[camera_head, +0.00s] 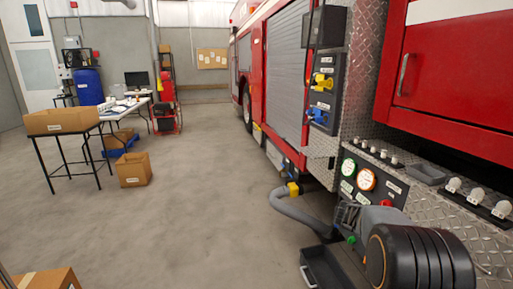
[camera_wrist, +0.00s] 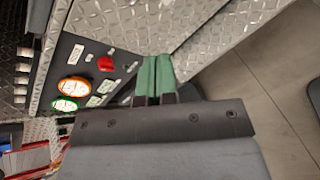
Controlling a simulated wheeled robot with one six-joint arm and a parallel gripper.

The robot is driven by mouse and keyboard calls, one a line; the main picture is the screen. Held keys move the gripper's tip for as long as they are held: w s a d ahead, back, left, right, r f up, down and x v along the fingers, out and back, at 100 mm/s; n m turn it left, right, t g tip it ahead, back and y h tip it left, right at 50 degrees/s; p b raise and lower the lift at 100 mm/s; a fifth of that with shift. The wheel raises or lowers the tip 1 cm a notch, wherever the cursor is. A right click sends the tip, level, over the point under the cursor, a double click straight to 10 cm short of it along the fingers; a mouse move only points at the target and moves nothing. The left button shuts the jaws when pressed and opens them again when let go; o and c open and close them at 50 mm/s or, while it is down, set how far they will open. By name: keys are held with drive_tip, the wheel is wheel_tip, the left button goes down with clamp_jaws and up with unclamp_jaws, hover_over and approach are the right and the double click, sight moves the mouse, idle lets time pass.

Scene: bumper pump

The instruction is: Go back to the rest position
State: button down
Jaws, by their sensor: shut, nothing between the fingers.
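My gripper (camera_wrist: 155,62) shows in the wrist view with its two green fingers close together and nothing between them. The fingertips are in front of the lower edge of the diamond-plate truck side, near the dark pump panel (camera_wrist: 98,72). In the head view my arm comes in at the bottom right and covers part of this panel, and I cannot make out the fingers clearly there. A red knob (camera_wrist: 105,63) on the panel is left of the fingertips, apart from them. An orange-rimmed gauge (camera_wrist: 73,86) and a green-rimmed gauge (camera_wrist: 65,104) are farther left.
The red fire truck (camera_head: 258,75) fills the right side. A grey hose (camera_head: 293,212) with a yellow part bends beside it, near a dark open tray (camera_head: 320,268). Cardboard boxes (camera_head: 133,170) and a table (camera_head: 125,107) stand left. The middle floor is clear.

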drive_tip(key=s+a+r+m+y+p, duration=0.4)
drive_tip(key=s+a+r+p, duration=0.1)
drive_tip(key=s+a+r, duration=0.1)
drive_tip(key=s+a+r+m+t+y+p, duration=0.1)
drive_tip(key=s+a+r+m+y+p, duration=0.3)
drive_tip(key=s+a, duration=0.4)
drive_tip(key=s+a+r+m+t+y+p, duration=0.1)
drive_tip(key=s+a+r+m+y+p, duration=0.3)
drive_tip(key=a, duration=0.8)
drive_tip(key=s+r+y+p, duration=0.1)
drive_tip(key=s+r+p, duration=0.1)
drive_tip(key=s+r, duration=0.1)
drive_tip(key=shift+a+r+p, duration=0.25)
drive_tip(key=shift+r+p, duration=0.15)
drive_tip(key=shift+d, duration=0.1)
